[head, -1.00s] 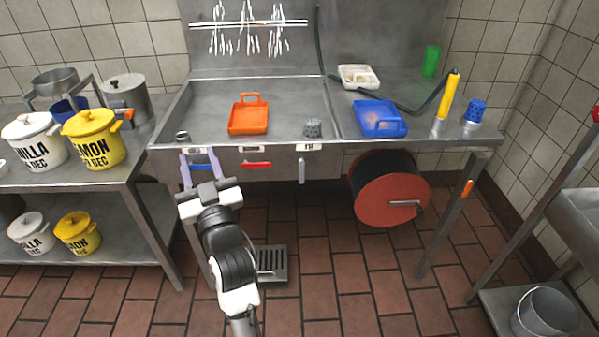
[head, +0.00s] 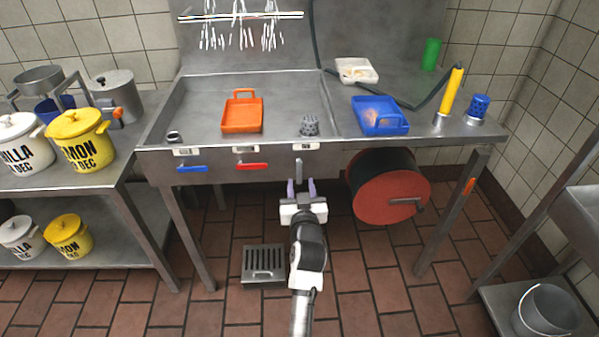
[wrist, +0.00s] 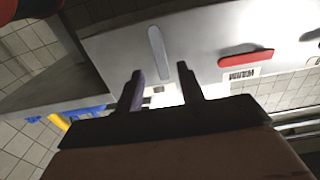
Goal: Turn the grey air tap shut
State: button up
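The grey air tap (head: 298,168) is a lever on the front face of the steel sink, under the rightmost of three labels. In the head view it hangs down, pointing at the floor. It also shows in the wrist view as a slim grey lever (wrist: 158,52), just beyond the fingertips. My gripper (head: 301,186) is open and empty, a little below and in front of the grey lever. In the wrist view its two fingers (wrist: 160,75) stand apart, with the lever's end ahead of the gap. No contact with the lever shows.
The red tap (head: 252,166) and the blue tap (head: 192,169) lie level to the left of the grey one. A red hose reel (head: 392,198) hangs close on the right under the counter. A floor drain (head: 263,264) lies below. The space before the sink front is clear.

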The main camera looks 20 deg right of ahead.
aim_at(299, 172)
jog(key=shift+p+x, duration=0.35)
jog(key=shift+x, duration=2.05)
grip_shut()
